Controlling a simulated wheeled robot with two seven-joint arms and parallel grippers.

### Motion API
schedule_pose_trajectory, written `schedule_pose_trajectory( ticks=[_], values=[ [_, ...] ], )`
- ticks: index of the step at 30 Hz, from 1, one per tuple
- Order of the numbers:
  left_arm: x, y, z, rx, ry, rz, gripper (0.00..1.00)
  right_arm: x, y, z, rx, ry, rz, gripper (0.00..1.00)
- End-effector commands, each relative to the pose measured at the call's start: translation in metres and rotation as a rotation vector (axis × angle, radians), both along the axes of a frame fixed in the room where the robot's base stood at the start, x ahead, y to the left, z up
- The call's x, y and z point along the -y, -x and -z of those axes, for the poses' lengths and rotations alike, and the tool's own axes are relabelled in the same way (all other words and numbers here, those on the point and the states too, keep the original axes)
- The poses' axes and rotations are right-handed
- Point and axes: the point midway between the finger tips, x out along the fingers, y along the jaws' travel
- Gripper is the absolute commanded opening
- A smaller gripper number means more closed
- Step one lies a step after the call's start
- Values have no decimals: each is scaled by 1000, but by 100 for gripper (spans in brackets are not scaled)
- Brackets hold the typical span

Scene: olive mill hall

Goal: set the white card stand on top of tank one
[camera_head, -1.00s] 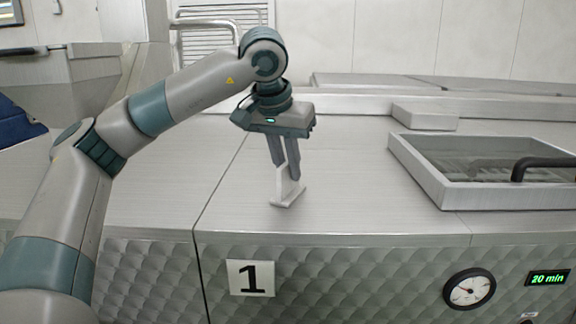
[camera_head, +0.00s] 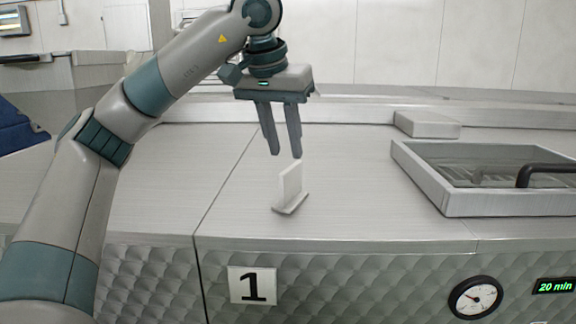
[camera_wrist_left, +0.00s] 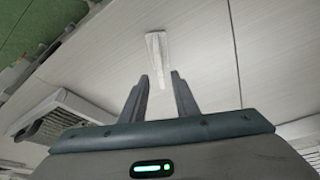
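The white card stand (camera_head: 289,188) stands upright on the flat metal top of tank one (camera_head: 340,215), the tank with the "1" plate on its front. My left gripper (camera_head: 286,154) is open and empty, a little above the stand and apart from it. In the left wrist view the white card stand (camera_wrist_left: 157,52) lies beyond the two parted fingertips of my left gripper (camera_wrist_left: 160,78), with nothing between them. My right gripper is not in view.
A framed opening with a grate (camera_head: 490,178) and a dark handle (camera_head: 545,175) sits to the right. A flat metal block (camera_head: 427,124) lies behind it. The number plate (camera_head: 252,286) and a dial (camera_head: 475,297) are on the front face. Tank top around the stand is clear.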

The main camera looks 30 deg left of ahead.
Motion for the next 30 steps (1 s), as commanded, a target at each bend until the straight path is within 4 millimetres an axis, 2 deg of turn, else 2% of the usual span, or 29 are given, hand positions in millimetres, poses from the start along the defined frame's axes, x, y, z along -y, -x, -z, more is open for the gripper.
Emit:
schedule_pose_trajectory(
  ticks=[3, 9, 15, 30],
  values=[
    [2, 8, -21, 4, -1, 0, 28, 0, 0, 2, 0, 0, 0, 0],
    [2, 15, -37, 2, 0, 0, 28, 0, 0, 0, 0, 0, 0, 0],
    [3, 17, -44, 2, -1, 0, 28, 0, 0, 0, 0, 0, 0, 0],
    [3, 17, -43, 0, 0, 0, 28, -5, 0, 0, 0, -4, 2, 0]
  ],
)
